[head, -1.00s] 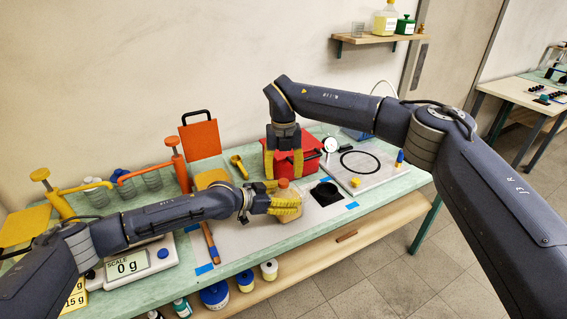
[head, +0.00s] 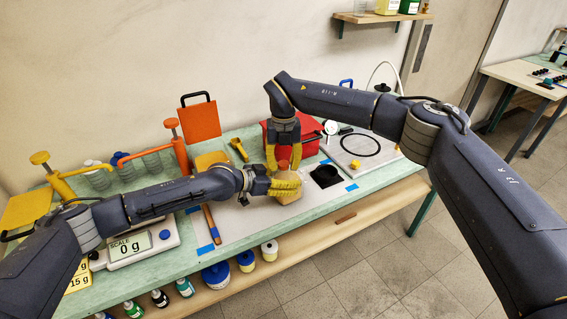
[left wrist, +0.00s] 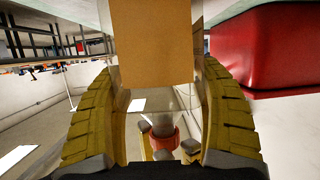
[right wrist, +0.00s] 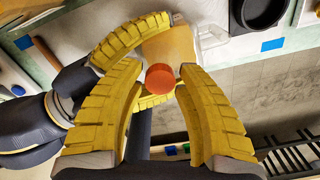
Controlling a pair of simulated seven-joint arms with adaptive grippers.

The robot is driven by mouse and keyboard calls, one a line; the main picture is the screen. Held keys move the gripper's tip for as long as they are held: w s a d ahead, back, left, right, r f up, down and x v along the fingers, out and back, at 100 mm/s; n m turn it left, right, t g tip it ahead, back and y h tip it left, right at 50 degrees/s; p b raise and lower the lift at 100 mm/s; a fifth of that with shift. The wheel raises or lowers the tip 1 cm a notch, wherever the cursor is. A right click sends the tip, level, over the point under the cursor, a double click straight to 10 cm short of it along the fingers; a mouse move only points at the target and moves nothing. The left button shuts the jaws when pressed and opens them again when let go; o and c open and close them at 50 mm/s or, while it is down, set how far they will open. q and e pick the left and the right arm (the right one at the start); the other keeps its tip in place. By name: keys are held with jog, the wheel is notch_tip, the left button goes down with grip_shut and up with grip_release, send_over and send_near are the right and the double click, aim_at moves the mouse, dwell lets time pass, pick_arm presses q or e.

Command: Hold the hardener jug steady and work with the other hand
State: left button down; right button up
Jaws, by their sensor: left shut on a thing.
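The hardener jug (head: 288,197) is a pale, see-through jug with a tan content or label and an orange-red cap. It stands upright on the grey mat, and its cap shows in the right wrist view (right wrist: 160,78). My left gripper (head: 287,186) is shut around the jug's body from the left; its fingers flank the jug in the left wrist view (left wrist: 160,85). My right gripper (head: 283,166) points down over the jug with its fingers apart. The cap lies at the gap between its fingertips (right wrist: 161,72); I cannot tell whether they touch it.
A red box (head: 311,138) stands behind the jug. A scale reading 0 g (head: 130,246) and a brush (head: 211,222) are to the left.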

aim_at(283, 163)
grip_shut()
jog(key=shift+n, duration=0.7)
jog(key=shift+r, duration=0.4)
dwell(0.3)
jog(key=shift+r, duration=0.45)
jog(key=shift+r, duration=0.3)
jog(key=shift+r, duration=2)
pick_arm(q)
jog(key=shift+c, duration=0.2)
grip_release()
